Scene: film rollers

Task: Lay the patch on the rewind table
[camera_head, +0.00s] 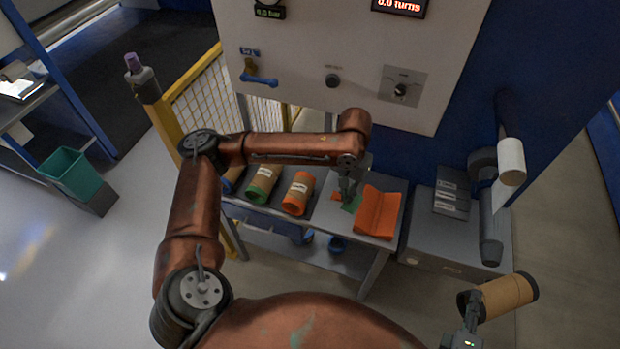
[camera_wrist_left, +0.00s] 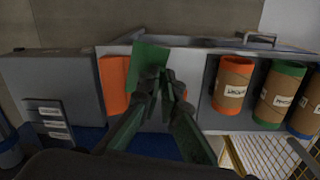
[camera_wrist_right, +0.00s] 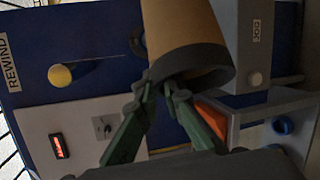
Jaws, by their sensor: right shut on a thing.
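A green patch (camera_head: 352,204) is at the grey table top (camera_head: 325,214), right under my left gripper (camera_head: 346,196); whether it lies flat cannot be told. In the left wrist view the patch (camera_wrist_left: 148,66) shows beyond the fingertips of my left gripper (camera_wrist_left: 161,80), overlapping an orange piece (camera_wrist_left: 114,84). Those fingertips are close together, and I cannot tell whether they pinch the patch. My right gripper (camera_wrist_right: 166,88) is shut on the rim of a brown roll with dark ends (camera_wrist_right: 185,30), held in the air at the lower right of the head view (camera_head: 507,295).
A bent orange sheet (camera_head: 378,212) lies on the table's right part. Labelled rolls with green (camera_head: 263,184) and orange (camera_head: 298,193) ends lie to the left. A grey cabinet (camera_head: 455,235) and a white roll on a spindle (camera_head: 511,162) stand right. A control panel rises behind.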

